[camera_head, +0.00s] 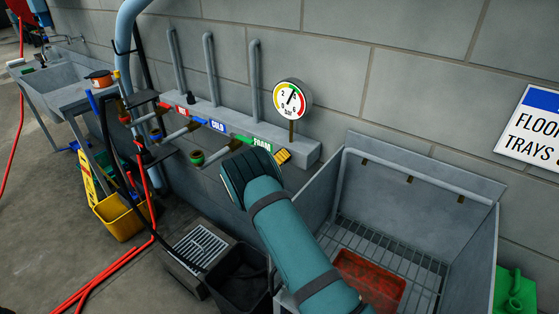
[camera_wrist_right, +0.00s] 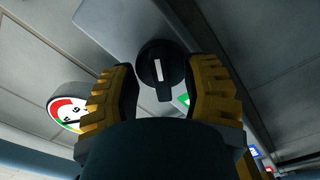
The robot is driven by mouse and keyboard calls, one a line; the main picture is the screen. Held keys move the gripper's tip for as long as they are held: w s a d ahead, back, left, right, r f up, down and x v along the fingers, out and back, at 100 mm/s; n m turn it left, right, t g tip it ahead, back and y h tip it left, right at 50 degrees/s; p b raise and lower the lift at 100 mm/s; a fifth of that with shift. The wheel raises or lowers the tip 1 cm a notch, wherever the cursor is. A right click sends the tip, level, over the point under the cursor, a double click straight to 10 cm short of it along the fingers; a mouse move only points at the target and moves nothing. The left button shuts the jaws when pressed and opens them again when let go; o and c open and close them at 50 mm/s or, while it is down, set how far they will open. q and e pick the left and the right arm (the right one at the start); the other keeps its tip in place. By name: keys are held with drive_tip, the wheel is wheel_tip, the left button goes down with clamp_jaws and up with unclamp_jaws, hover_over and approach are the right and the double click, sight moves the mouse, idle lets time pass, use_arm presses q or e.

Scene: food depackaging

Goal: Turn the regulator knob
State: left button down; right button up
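The regulator knob (camera_wrist_right: 160,68) is round and black with a white pointer bar. It shows in the right wrist view, with the bar roughly upright in the picture. My right gripper (camera_wrist_right: 160,82) has its two yellow ribbed fingers apart, one on each side of the knob; I cannot tell whether they touch it. In the head view a yellow fingertip of my right gripper (camera_head: 283,156) shows by the wall manifold, below the gauge, and my wrist hides the knob. The round pressure gauge (camera_head: 292,98) has its needle in the green part. My left gripper is not in view.
The manifold (camera_head: 222,118) carries red, blue and green labels and several valves. A steel basin (camera_head: 410,185) with a red crate (camera_head: 370,280) stands at right. A black bin (camera_head: 240,278) and yellow bucket (camera_head: 124,217) stand lower left. Hoses hang at left.

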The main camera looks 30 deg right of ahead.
drive_tip(key=shift+a, duration=0.15)
drive_tip(key=v, duration=1.1)
drive_tip(key=shift+s+a, duration=0.2)
drive_tip(key=shift+a, duration=0.15)
drive_tip(key=shift+f, duration=0.1)
